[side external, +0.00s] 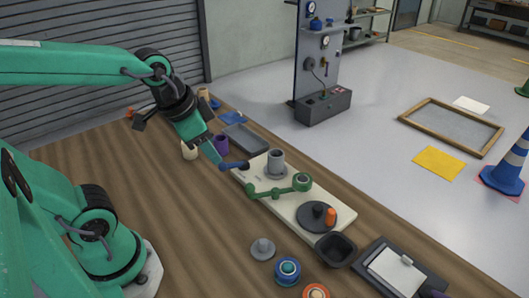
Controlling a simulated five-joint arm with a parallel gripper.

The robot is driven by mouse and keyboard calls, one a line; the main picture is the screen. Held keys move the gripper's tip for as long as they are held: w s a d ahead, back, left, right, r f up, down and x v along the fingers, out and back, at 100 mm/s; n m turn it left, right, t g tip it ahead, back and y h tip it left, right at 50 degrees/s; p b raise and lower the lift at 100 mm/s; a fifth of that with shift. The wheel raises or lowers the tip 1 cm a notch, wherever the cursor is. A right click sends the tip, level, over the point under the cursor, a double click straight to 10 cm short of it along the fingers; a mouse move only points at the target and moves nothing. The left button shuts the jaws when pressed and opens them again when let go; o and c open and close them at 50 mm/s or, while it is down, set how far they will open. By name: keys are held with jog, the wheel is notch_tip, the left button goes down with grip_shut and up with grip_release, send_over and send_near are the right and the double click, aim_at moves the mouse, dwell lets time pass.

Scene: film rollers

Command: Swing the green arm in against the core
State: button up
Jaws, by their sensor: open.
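The green arm (277,190) lies along the front of a cream board (335,208), with a round joint at its right end and a knob at its left end. The core (277,161), a grey upright cylinder on a round flange, stands behind it on the board, with the green arm beside it. A blue arm (234,166) reaches out over the board's left edge. My gripper (211,153) is open and points down, left of the core and close to the blue arm's outer end. Whether it touches the blue arm I cannot tell. It is apart from the green arm.
A dark disc (312,220) with an orange peg (331,214) sits on the board's right end. A black bowl (335,250), a grey knobbed disc (262,248) and a blue roller (287,270) are in front. A grey tray (246,139) and purple cup (221,144) are behind.

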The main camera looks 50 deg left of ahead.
jog(key=s+r+n, duration=0.1)
jog(key=s+n, duration=0.2)
jog(key=shift+a+r+t, duration=0.1)
jog(key=shift+r+t, duration=0.3)
jog(key=m+g, duration=0.3)
jog(key=m, duration=1.2)
send_over(249, 184)
jog(key=s, duration=0.1)
jog(key=shift+s+d+f, duration=0.1)
jog(key=shift+d+f, duration=0.05)
jog(key=shift+f, duration=3.1)
jog(key=shift+d+f, duration=0.1)
jog(key=shift+f, duration=3.1)
jog(key=shift+f, duration=0.1)
jog(key=shift+a+x, duration=0.2)
jog(key=shift+x, duration=3.6)
jog(key=shift+s, duration=0.15)
